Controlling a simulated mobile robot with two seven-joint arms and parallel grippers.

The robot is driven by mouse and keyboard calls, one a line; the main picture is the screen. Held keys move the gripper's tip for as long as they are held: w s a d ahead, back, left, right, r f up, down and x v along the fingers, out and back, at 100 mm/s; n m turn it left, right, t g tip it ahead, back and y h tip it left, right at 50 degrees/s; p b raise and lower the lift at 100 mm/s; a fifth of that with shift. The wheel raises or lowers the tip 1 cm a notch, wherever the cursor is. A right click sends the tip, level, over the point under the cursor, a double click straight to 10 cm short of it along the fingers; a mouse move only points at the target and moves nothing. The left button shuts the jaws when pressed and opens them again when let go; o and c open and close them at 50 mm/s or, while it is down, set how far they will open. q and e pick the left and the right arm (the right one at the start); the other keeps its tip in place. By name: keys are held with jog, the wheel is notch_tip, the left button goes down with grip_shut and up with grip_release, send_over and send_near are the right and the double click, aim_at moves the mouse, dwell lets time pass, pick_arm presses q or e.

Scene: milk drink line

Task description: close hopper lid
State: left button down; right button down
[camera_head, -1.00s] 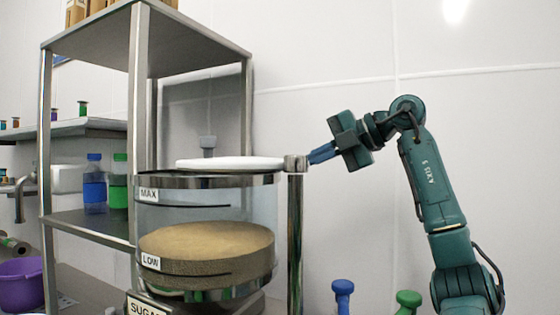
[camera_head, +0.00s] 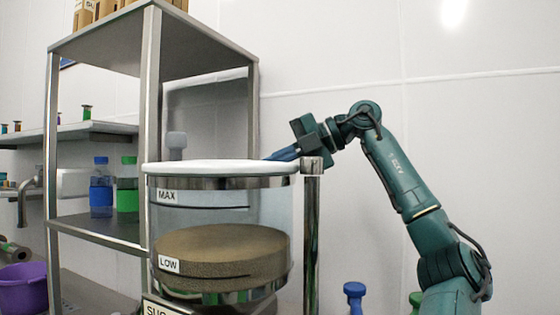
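The clear round hopper (camera_head: 220,195) stands in the middle, with MAX and LOW labels and brown material inside up to about the LOW label. Its white lid (camera_head: 222,167) lies flat over the metal rim and covers the opening. My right gripper (camera_head: 270,156) is at the lid's back right edge, beside the hinge block (camera_head: 311,165). Its blue fingers point left; their tips are partly hidden behind the lid, and I cannot tell if they are open. My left gripper is out of view.
A metal shelf rack (camera_head: 150,120) stands left of and behind the hopper. It holds a blue bottle (camera_head: 101,188) and a green bottle (camera_head: 127,188). A purple bowl (camera_head: 22,290) is at lower left.

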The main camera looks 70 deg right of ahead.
jog(key=shift+w+a, duration=0.2)
dwell(0.5)
jog(key=v, duration=1.3)
jog(key=shift+p, duration=0.4)
